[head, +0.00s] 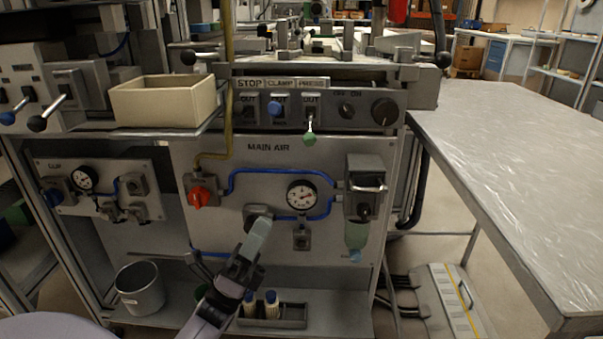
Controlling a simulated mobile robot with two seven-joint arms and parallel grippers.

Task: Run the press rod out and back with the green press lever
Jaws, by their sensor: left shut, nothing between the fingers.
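The green press lever (309,139) is on the front panel under the PRESS label. Its pale stem points downward from a plate marked OUT, and its green knob hangs at the panel's lower edge. My left gripper (262,226) is shut and empty. It is in front of the MAIN AIR panel, below and to the left of the green knob, and apart from it. My right gripper is not in view. I cannot pick out the press rod among the parts on top of the machine.
A blue-knobbed lever (274,108) sits left of the green one, under CLAMP. A black dial (384,111) is to the right. Below are a red valve handle (200,196), blue hose and a gauge (301,195). A cream bin (168,101) stands left; a wrapped table (515,150) stands right.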

